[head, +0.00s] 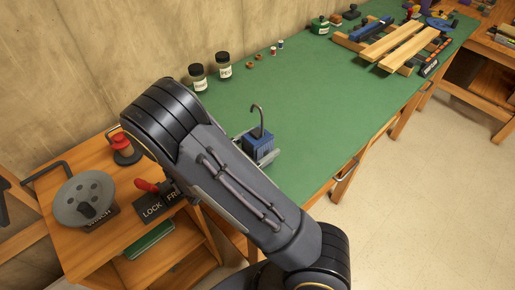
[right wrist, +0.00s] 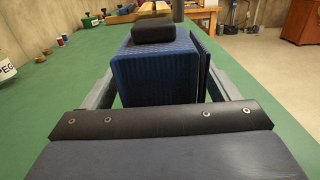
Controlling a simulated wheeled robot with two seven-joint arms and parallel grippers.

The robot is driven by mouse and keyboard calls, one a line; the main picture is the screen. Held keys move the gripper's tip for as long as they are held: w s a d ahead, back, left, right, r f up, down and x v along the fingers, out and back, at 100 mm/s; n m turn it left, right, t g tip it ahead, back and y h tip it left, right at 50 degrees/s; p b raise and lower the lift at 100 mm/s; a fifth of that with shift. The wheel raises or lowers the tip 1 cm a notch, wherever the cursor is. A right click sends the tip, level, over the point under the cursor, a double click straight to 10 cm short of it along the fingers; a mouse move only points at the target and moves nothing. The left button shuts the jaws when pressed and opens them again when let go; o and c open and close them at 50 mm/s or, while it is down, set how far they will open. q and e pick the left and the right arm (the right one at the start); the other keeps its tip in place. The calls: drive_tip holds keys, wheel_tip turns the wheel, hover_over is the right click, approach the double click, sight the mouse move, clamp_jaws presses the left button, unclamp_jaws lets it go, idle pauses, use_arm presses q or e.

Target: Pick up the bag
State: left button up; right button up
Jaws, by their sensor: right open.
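The bag is a small blue block-like thing (head: 260,142) with a thin dark hooked handle rising from its top. It stands on the green bench top (head: 320,120) in the head view. In the right wrist view the blue ribbed bag (right wrist: 158,72) fills the middle, with a black block on top. My right gripper (head: 256,148) is open, with its grey fingers on either side of the bag. I cannot tell whether either finger touches it. My right arm hides part of the bench nearer me. My left gripper is not in view.
Two dark-lidded jars (head: 211,76) stand by the wall, with small spools (head: 273,49) beyond. Wooden planks (head: 403,46) lie farther along the bench. A wooden stand (head: 70,185) with a grey round winch part is at left. Bench top right of the bag is clear.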

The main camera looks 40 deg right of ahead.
drive_tip(key=shift+d, duration=0.5)
drive_tip(key=c, duration=1.2)
drive_tip(key=shift+r, duration=0.1)
